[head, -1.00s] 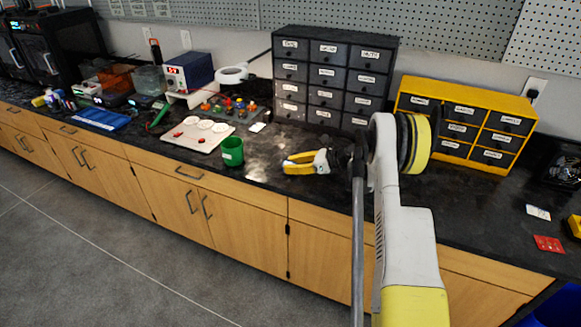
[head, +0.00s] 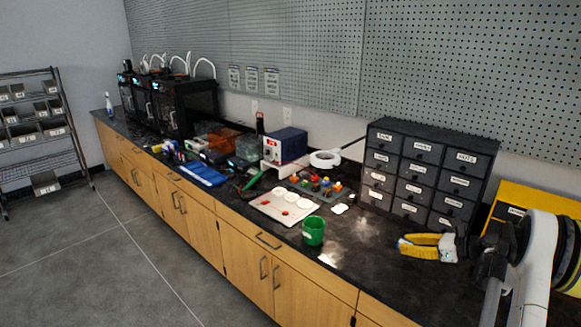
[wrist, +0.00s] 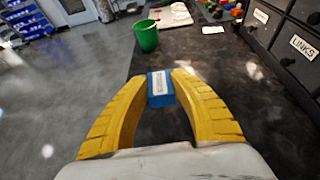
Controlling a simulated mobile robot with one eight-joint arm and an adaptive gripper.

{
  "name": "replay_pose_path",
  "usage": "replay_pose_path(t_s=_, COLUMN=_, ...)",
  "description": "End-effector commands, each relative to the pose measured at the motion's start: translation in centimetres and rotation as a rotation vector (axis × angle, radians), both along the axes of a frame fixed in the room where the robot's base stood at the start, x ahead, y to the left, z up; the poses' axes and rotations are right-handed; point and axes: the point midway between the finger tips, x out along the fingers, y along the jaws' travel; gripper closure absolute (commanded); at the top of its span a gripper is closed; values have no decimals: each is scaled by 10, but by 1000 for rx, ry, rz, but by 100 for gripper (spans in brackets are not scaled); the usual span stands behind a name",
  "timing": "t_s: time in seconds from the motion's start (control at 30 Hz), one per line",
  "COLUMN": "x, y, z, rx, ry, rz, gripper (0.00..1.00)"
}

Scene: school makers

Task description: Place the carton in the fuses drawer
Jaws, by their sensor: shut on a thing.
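My gripper (head: 404,246) has yellow fingers and shows at the right in the head view, above the black counter in front of the dark drawer cabinet. In the wrist view its fingers (wrist: 160,80) are closed on a small blue carton (wrist: 161,90) with a white label, held at the fingertips. The carton cannot be made out in the head view. The dark cabinet (head: 427,137) has several labelled drawers, all apparently shut. A yellow cabinet (head: 545,200) stands to its right, partly hidden by my arm. I cannot read which drawer is the fuses drawer.
A green cup (head: 313,231) stands near the counter's front edge, left of my gripper. Bare counter (head: 360,240) lies between cup and gripper.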

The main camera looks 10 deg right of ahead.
Motion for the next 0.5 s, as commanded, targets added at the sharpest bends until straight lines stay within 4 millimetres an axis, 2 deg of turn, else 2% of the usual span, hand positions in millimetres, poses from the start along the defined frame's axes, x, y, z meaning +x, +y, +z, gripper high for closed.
replay_pose_path(t_s=0.17, x=12, y=42, z=22, rx=0, ry=0, rz=-43, gripper=90)
replay_pose_path(t_s=0.33, x=15, y=121, z=60, rx=-1, ry=-1, rz=-138, gripper=90)
replay_pose_path(t_s=0.5, x=-7, y=198, z=95, rx=0, ry=0, rz=-242, gripper=90)
